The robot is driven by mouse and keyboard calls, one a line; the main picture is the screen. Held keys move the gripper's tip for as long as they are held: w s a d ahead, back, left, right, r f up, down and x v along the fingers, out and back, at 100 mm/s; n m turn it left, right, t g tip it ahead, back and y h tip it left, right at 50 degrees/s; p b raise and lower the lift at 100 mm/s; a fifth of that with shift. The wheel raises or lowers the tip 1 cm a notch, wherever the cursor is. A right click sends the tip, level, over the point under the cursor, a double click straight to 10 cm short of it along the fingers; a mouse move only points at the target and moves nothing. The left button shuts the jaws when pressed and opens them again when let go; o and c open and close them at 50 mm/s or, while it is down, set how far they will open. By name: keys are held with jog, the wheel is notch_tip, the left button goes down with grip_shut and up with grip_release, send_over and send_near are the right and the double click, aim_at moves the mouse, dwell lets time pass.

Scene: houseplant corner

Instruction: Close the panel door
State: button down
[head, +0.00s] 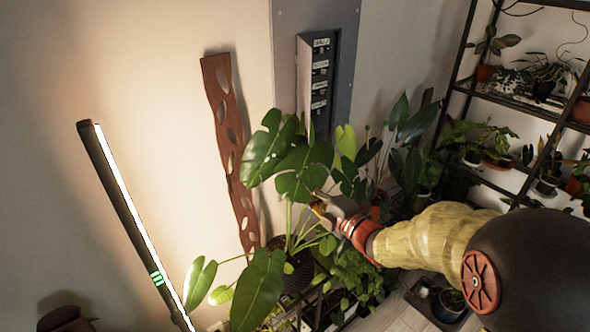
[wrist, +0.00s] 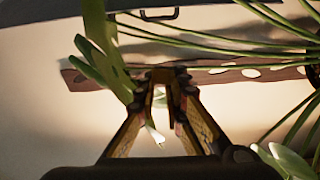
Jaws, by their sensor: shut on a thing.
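The grey wall panel (head: 343,15) stands at the top middle of the head view. Its box is open, with labelled switches (head: 320,75) showing and a pale upright strip, likely the door (head: 303,78), along its left side. Leaves hide the lower part. My gripper (head: 318,203) is below the panel, among the plant leaves and apart from the box. In the wrist view my gripper (wrist: 164,76) has its fingertips together on something small that I cannot make out. A dark handle (wrist: 158,15) shows beyond it on a grey edge; I cannot tell whether this belongs to the door.
A large-leaved plant (head: 268,150) stands in front of the panel; its leaves crowd my gripper. A brown perforated board (head: 232,150) leans on the wall. A lit tube lamp (head: 130,215) stands at left. Plant shelves (head: 500,100) fill the right.

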jog(key=w+a, duration=0.2)
jog(key=w, duration=0.7)
jog(key=shift+w, duration=0.2)
jog(key=shift+d+f, duration=0.15)
jog(key=shift+s+d+b, duration=0.1)
jog(key=shift+d+b, duration=0.2)
jog(key=shift+d, duration=0.45)
